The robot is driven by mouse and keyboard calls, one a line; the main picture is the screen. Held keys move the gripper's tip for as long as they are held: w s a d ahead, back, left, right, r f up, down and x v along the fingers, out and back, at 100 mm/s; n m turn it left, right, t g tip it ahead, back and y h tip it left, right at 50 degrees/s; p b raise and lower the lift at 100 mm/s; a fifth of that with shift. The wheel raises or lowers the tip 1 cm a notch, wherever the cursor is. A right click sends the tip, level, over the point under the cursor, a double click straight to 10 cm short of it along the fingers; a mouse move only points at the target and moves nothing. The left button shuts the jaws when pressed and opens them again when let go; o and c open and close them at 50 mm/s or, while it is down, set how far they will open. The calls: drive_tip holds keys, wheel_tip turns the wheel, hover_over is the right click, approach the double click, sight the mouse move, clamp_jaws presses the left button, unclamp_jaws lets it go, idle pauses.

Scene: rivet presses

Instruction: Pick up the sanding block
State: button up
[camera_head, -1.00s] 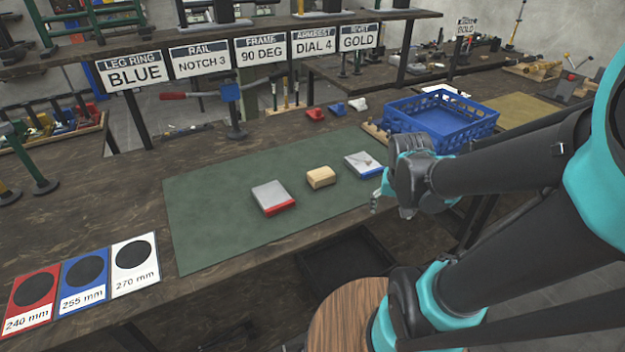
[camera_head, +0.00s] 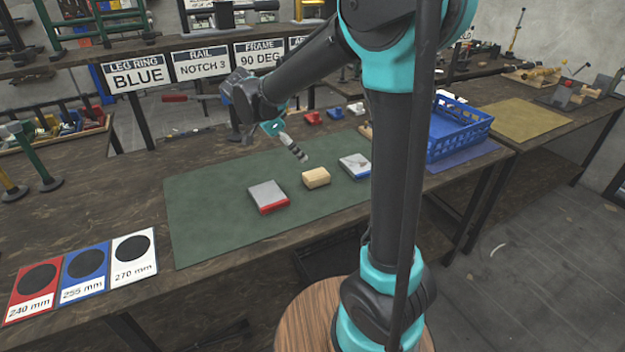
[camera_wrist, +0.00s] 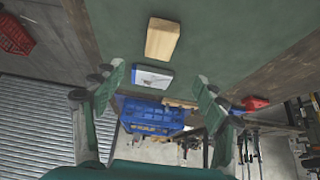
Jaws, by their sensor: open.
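The sanding block, a tan wooden-looking block (camera_head: 316,177), lies on the green mat (camera_head: 215,215) between two flat boxes. It also shows near the top of the wrist view (camera_wrist: 162,38), beyond my fingertips. My gripper (camera_head: 300,153) hangs above the mat, behind and slightly left of the block in the head view. In the wrist view my gripper (camera_wrist: 162,76) has its two green fingers spread wide, with nothing between them being held. The block is apart from the fingers and fully visible.
A grey box with a red edge (camera_head: 268,196) lies left of the block. A white-and-blue box (camera_head: 355,165) lies right of it. A blue basket (camera_head: 460,130) stands further right. Small red and blue parts (camera_head: 313,117) sit behind the mat.

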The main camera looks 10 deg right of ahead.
approach(316, 173)
drive_tip(key=x, duration=0.5)
drive_tip(key=shift+d, duration=0.1)
drive_tip(key=shift+x, duration=2.65)
drive_tip(key=shift+s+f, duration=0.1)
drive_tip(key=shift+c, duration=0.2)
drive_tip(key=c, duration=1.3)
wheel_tip(316, 173, up, 20)
drive_tip(key=shift+r, duration=0.1)
drive_tip(key=shift+c, duration=0.2)
